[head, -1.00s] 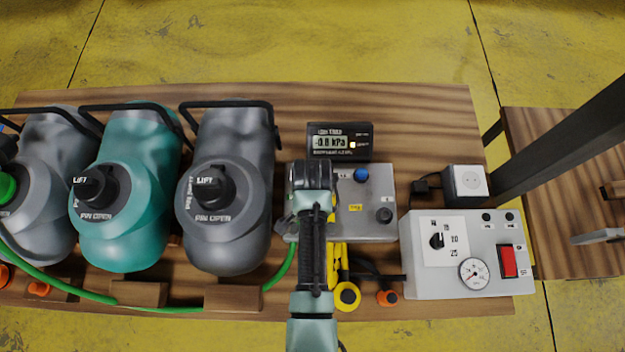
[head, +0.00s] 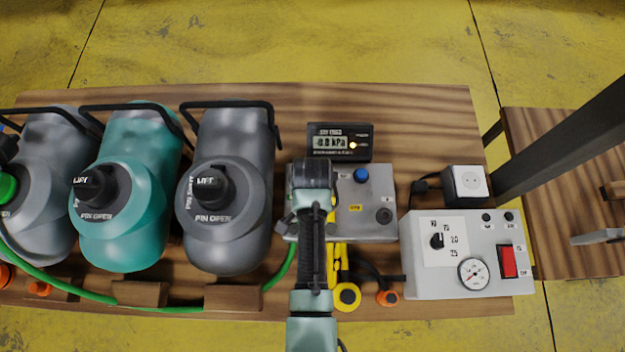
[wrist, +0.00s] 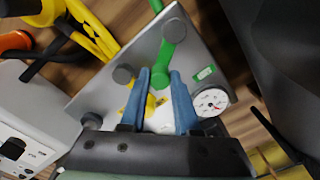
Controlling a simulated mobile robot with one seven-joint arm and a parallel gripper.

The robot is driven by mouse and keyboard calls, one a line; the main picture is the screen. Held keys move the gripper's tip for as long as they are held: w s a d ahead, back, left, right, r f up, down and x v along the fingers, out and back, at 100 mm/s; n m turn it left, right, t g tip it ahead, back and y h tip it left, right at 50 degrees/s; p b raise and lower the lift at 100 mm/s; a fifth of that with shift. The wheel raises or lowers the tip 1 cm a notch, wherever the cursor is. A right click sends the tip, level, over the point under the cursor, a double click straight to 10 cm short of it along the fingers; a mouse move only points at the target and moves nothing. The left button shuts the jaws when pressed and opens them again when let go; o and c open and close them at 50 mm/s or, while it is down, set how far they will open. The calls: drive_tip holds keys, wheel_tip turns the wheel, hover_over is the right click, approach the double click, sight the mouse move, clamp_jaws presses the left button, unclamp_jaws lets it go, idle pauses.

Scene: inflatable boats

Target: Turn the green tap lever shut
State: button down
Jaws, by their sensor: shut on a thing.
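The green tap lever (wrist: 173,47) sits on a grey metal manifold box (wrist: 150,47), which also shows in the head view (head: 378,215). In the wrist view the lever's handle end lies between the two blue fingertips of my gripper (wrist: 159,76), which is shut on it. In the head view my gripper (head: 312,178) is over the left part of the box and hides the lever. A yellow part (wrist: 151,104) shows farther back between the fingers; I cannot tell its exact shape.
A pressure display (head: 340,142) stands behind the box. A grey control unit (head: 465,255) is at the right. Several bottle-shaped containers, including a teal one (head: 130,215), stand close on the left. A green hose (head: 278,275) and yellow hoses (head: 335,262) run along the front.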

drive_tip(key=n, duration=0.1)
drive_tip(key=w+a+n, duration=0.1)
drive_tip(key=n, duration=0.1)
drive_tip(key=n+p, duration=0.1)
drive_tip(key=n, duration=0.1)
drive_tip(key=shift+w+a+r, duration=0.1)
drive_tip(key=shift+w+a, duration=0.3)
drive_tip(key=n, duration=0.2)
drive_tip(key=a+n, duration=0.1)
drive_tip(key=shift+w+a+n+p, duration=0.2)
drive_tip(key=shift+w+n+p, duration=0.1)
drive_tip(key=shift+n, duration=0.1)
drive_tip(key=shift+w+a+n, duration=0.1)
drive_tip(key=shift+a+n, duration=0.25)
drive_tip(key=shift+n, duration=0.35)
drive_tip(key=shift+a+n, duration=0.3)
drive_tip(key=shift+n, duration=0.4)
drive_tip(key=shift+a, duration=0.1)
drive_tip(key=c, duration=0.6)
unclamp_jaws()
wheel_tip(320, 180, up, 13)
drive_tip(key=shift+f+b, duration=0.1)
drive_tip(key=shift+b, duration=0.3)
